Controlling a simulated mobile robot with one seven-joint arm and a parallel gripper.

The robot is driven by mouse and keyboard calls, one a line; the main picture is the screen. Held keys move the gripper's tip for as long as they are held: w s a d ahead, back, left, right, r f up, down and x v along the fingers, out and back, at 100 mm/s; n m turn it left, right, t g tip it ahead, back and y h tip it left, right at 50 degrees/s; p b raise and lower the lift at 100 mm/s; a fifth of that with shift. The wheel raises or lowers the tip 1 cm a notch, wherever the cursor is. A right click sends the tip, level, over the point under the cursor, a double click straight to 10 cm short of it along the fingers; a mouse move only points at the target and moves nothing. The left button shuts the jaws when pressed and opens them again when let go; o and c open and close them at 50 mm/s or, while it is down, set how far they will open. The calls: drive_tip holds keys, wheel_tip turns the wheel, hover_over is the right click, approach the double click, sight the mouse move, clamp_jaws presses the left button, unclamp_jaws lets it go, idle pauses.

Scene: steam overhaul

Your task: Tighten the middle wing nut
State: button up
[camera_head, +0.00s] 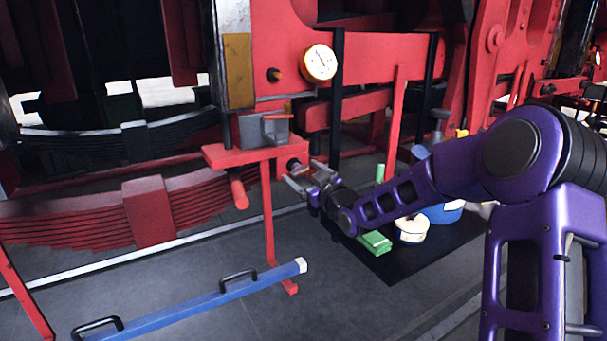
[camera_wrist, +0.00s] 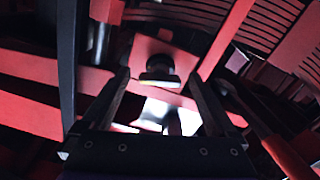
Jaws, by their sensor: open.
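My gripper (camera_head: 297,177) is open beside a red bracket post, with its fingers pointing left in the head view. A small dark fitting (camera_head: 294,163) sits just behind the fingertips. In the wrist view, my two fingers (camera_wrist: 158,82) stand apart, with a dark round-ended fitting (camera_wrist: 160,70) between and beyond them, in front of a red plate (camera_wrist: 150,48). Its shape is too dark to tell whether it is a wing nut. I cannot make out which wing nut is the middle one. Nothing shows held between the fingers.
A red bracket (camera_head: 232,154) with a grey vise-like block (camera_head: 262,130) stands left of my gripper. A white gauge (camera_head: 319,62) is above. A blue bar with handles (camera_head: 200,303) lies in front.

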drive_tip(key=c, duration=1.4)
drive_tip(key=shift+o, duration=0.2)
drive_tip(key=shift+f+m+b, duration=0.1)
drive_tip(key=shift+m+b, duration=0.35)
drive_tip(key=shift+m, duration=1.25)
drive_tip(key=o, duration=1.4)
drive_tip(key=shift+c, duration=0.2)
drive_tip(key=v, duration=1.7)
drive_tip(key=shift+s, duration=0.25)
